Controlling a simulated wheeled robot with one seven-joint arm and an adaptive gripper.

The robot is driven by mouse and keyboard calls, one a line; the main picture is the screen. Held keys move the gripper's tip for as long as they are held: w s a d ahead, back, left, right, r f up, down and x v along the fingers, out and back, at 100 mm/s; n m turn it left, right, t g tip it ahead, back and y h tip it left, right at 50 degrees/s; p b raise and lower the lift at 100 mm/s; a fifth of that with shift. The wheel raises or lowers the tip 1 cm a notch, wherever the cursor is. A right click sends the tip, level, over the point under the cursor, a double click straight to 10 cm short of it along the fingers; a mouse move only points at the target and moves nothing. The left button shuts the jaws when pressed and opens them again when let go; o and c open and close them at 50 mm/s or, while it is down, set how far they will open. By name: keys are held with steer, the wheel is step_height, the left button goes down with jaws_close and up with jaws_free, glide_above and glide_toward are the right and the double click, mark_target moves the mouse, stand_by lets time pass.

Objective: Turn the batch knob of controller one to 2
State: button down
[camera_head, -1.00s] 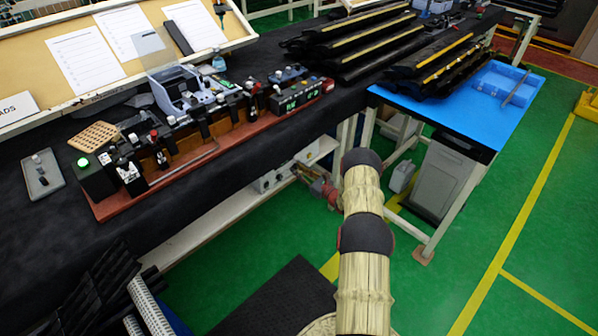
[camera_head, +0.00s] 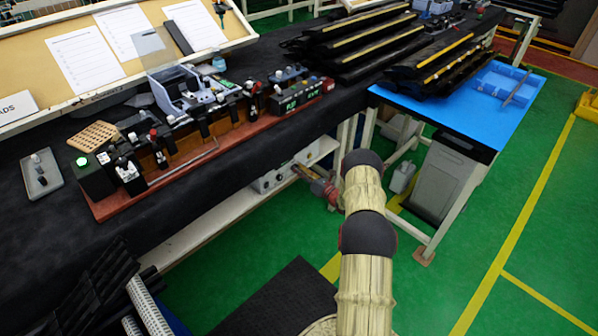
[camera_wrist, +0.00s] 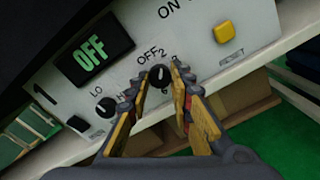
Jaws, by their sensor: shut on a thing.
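Controller one (camera_wrist: 119,98) is a light grey panel marked 1 at its left end, with a black display reading OFF in green. The batch knob (camera_wrist: 158,74) is small, round and black. OFF and 2 are printed above it; other marks around it are partly covered. My gripper (camera_wrist: 159,80) is shut on the batch knob, one yellow-and-black finger on each side. I cannot clearly read where the knob points. In the head view the controller (camera_head: 268,182) sits under the dark bench, and my gripper (camera_head: 299,170) reaches its right part.
A second black knob (camera_wrist: 105,107), marked LO and HI, lies left of my gripper. A yellow button (camera_wrist: 225,31) is at the upper right, near ON. The dark bench (camera_head: 60,225) overhangs the controller. The blue-topped table (camera_head: 430,103) stands to the right.

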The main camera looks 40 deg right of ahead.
stand_by(0.3)
steer(key=c, duration=1.6)
jaws_free()
steer(key=shift+c, duration=0.2)
steer(key=shift+o, duration=0.4)
steer(key=s, duration=1.2)
steer(key=shift+d, duration=0.35)
